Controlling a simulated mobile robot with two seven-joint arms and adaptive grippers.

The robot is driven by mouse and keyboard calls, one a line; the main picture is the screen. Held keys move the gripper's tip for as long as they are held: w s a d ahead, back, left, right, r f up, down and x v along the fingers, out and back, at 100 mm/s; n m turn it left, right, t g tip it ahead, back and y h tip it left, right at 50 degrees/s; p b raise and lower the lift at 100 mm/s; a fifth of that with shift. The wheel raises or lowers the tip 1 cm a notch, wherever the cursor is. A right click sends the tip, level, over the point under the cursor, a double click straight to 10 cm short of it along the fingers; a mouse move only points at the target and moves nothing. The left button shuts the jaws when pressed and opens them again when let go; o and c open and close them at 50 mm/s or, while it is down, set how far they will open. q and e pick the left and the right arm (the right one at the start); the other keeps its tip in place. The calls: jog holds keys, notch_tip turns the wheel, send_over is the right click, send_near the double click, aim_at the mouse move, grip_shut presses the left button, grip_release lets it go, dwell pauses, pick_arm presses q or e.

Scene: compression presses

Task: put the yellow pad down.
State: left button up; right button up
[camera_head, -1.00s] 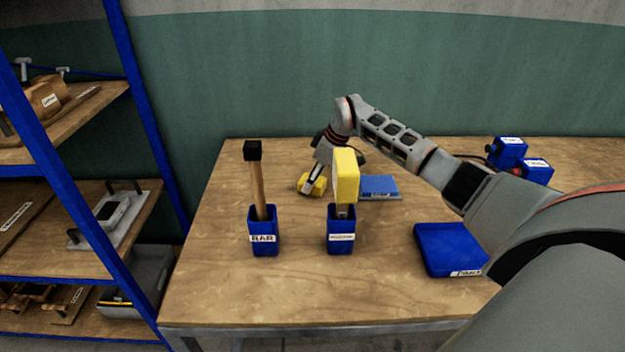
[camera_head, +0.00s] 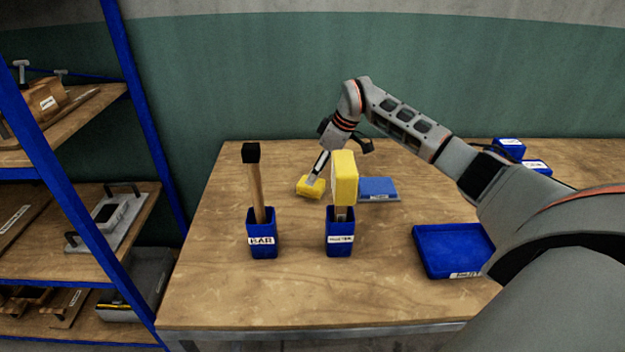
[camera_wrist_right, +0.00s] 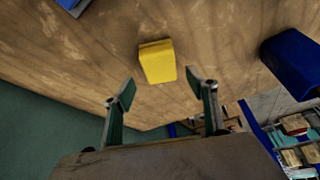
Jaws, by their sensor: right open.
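The yellow pad (camera_head: 310,188) lies on the wooden table (camera_head: 220,280), left of a flat blue block. My right gripper (camera_head: 340,148) is above and to the right of the pad, with its fingers spread wide. In the right wrist view, the pad (camera_wrist_right: 157,61) lies on the table beyond the open fingertips (camera_wrist_right: 160,88), with nothing between them. The pad is clear of both fingers there. My left gripper is not in view.
A yellow-headed mallet (camera_head: 344,178) stands in a blue holder (camera_head: 340,225) in front of the right gripper. A black-topped bar (camera_head: 256,185) stands in another blue holder (camera_head: 262,222). A blue tray (camera_head: 450,250) is at right. The front left table is clear.

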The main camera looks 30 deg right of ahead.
jog(key=v, duration=0.6)
jog(key=shift+r, duration=0.3)
jog(key=shift+s+f, duration=0.1)
jog(key=shift+s, duration=0.05)
